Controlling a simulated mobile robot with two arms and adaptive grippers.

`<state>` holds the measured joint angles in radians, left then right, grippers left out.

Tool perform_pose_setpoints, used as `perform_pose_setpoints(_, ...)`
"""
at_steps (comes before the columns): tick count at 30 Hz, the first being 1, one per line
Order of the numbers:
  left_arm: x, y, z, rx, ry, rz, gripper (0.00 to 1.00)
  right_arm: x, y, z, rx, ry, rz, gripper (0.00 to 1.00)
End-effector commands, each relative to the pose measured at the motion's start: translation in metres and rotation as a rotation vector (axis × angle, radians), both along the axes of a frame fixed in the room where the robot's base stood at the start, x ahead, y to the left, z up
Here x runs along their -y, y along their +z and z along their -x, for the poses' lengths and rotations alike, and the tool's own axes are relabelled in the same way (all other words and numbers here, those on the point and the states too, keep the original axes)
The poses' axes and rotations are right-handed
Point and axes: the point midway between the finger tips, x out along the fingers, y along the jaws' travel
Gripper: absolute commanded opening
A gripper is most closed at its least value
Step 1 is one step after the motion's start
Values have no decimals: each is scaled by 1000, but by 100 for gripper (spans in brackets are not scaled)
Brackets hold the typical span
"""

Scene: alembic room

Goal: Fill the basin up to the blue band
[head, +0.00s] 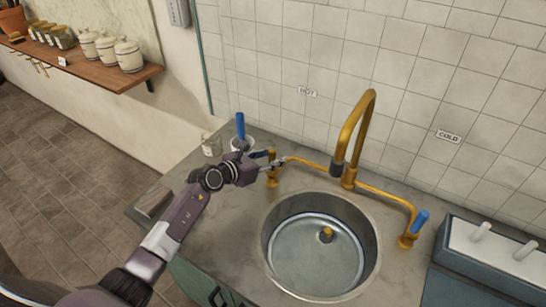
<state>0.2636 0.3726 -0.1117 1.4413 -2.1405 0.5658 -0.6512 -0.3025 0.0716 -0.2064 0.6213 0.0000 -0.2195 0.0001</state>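The round metal basin (374,262) is set in the grey counter. A dark bluish band runs round its inner wall, above a paler round area; I cannot tell clearly how much water is in it. A yellow plug or drain fitting (326,234) shows near its middle. The brass tap (349,140) arches over the basin's back edge, with no clear stream at its spout. My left gripper (272,164) is at the blue-tipped left tap handle (263,153), below the HOT label; its grip is unclear. The blue right handle (420,221) stands below the COLD label. My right gripper is out of view.
A cup (243,146) with a blue upright handle and a small glass jar (211,145) stand behind my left gripper. A dark block (153,200) lies at the counter's left edge. A white rack with pegs (490,247) is at right. The tiled wall closes the back.

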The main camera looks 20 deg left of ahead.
Motion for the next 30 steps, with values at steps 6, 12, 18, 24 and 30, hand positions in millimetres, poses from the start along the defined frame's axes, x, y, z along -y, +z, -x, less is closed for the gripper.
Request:
perform_pose_setpoints(6,-1,0,0,0,1,0,35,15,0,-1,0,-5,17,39)
perform_pose_setpoints(12,-6,4,13,0,1,-3,35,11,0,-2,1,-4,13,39)
perform_pose_setpoints(18,-19,16,43,0,0,-5,35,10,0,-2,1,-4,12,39)
perform_pose_setpoints(24,-31,29,76,-2,-1,-4,35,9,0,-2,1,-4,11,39)
perform_pose_setpoints(30,-40,38,97,-2,1,-1,35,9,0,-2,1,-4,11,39)
